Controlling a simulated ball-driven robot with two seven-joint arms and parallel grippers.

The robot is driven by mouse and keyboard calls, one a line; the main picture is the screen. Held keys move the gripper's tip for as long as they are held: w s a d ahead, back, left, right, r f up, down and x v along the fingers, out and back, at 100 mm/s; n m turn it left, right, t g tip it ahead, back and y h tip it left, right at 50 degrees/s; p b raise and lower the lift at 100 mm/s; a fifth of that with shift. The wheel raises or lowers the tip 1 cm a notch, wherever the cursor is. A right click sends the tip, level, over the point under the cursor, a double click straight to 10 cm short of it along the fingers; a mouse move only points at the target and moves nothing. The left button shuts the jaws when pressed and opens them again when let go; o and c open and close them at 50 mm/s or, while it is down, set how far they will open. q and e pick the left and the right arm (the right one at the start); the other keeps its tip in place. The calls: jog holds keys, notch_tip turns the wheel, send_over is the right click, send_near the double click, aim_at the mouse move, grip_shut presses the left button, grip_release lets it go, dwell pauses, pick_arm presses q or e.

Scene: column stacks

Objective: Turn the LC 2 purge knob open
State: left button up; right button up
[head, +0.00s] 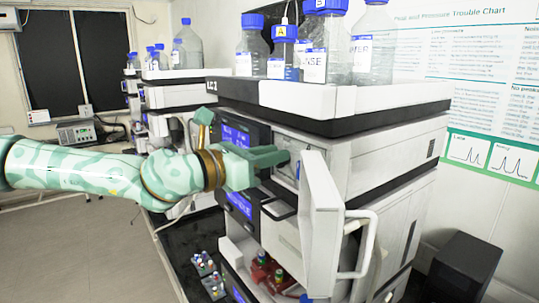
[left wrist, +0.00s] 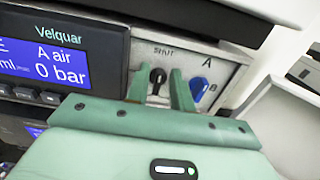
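A black knob (left wrist: 157,76) sits on a light panel under small lettering that looks like "SHUT". It appears to point roughly upward. My left gripper (left wrist: 160,80) has one finger on each side of this knob, with gaps visible, so it is open around it. I cannot tell if either finger touches. A blue knob (left wrist: 201,87) is just right of the right finger, under a letter "A". In the head view my left gripper (head: 284,158) reaches into the front recess of the near stack, and the knob is hidden. My right gripper is not in view.
A white door (head: 320,222) stands swung open right of my left gripper. A display (left wrist: 55,62) reads "A air 0 bar". Bottles (head: 313,55) stand on the stack. Small vials (head: 208,270) are low in front. Another stack (head: 165,95) stands behind.

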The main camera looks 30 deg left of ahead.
pick_arm(q)
grip_shut()
jog(key=shift+w+a+f+n+b, duration=0.1)
jog(key=shift+a+f+n+b, duration=0.15)
jog(key=shift+n+b, duration=2)
jog(key=shift+w+a+f+n+b, duration=0.2)
jog(key=shift+n+b, duration=0.6)
jog(key=shift+n, duration=2.8)
jog(key=shift+s+a+f+n+b, duration=0.1)
jog(key=shift+a+f+n+b, duration=0.2)
jog(key=shift+n+b, duration=1.95)
jog(key=shift+d+n+p, duration=0.1)
jog(key=shift+n+p, duration=0.55)
jog(key=shift+n, duration=0.25)
jog(key=shift+o, duration=1.5)
grip_release()
jog(key=shift+w, duration=0.1)
